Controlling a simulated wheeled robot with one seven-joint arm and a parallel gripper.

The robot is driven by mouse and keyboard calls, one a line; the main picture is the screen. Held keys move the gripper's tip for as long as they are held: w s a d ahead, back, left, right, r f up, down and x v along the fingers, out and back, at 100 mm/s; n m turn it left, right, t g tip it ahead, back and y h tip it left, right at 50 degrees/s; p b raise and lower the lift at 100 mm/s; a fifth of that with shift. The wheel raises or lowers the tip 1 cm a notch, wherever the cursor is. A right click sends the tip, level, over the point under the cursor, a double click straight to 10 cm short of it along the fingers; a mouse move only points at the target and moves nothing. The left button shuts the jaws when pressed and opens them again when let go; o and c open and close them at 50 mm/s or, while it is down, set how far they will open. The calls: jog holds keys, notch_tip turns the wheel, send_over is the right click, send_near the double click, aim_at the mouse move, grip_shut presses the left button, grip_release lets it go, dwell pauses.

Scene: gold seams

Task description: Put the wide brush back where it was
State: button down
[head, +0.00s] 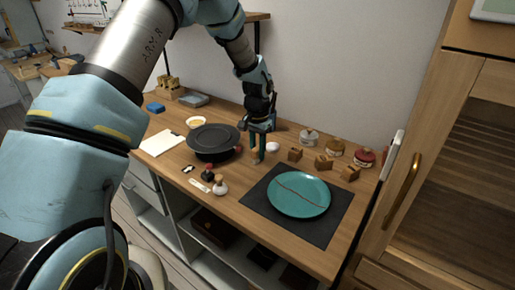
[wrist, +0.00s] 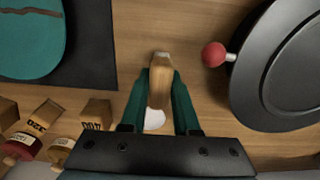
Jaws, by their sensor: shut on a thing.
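The wide brush has a pale wooden handle. In the wrist view the brush (wrist: 160,88) is between my gripper's teal fingers (wrist: 160,92), which are shut on it. In the head view my gripper (head: 259,142) points down over the worktop, between the black turntable and the teal plate, and a small part of the brush (head: 256,160) shows below the fingers. Its lower end is close to the wood; I cannot tell whether it touches. The wooden blocks with notches (head: 295,155) stand to the right of my gripper. The brush's bristles are not clearly seen.
The black turntable (head: 213,139) is left of my gripper, with a red knob (wrist: 214,54) near it. The teal plate (head: 299,195) lies on a dark mat (head: 258,206). A white round thing (head: 273,148) is close beside the gripper. Lidded jars (head: 308,137) line the back.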

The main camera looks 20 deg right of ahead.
jog(key=shift+f, duration=0.2)
jog(key=c, duration=0.7)
grip_release()
jog(key=shift+o, duration=0.2)
jog(key=shift+r, duration=0.1)
notch_tip(320, 180, up, 12)
jog(key=b, duration=0.4)
jog(key=a+r+n, duration=0.1)
jog(key=a+n, duration=0.2)
jog(key=a, duration=1)
jog(key=s+a+n, duration=0.4)
jog(key=s+a, duration=0.1)
jog(key=a, duration=0.7)
jog(key=s+a+n+t, duration=0.1)
jog(key=s+a+n, duration=0.3)
jog(key=a, duration=0.7)
jog(key=shift+s+a+f+t, duration=0.25)
jog(key=shift+s+a+t, duration=0.1)
jog(key=shift+s, duration=0.65)
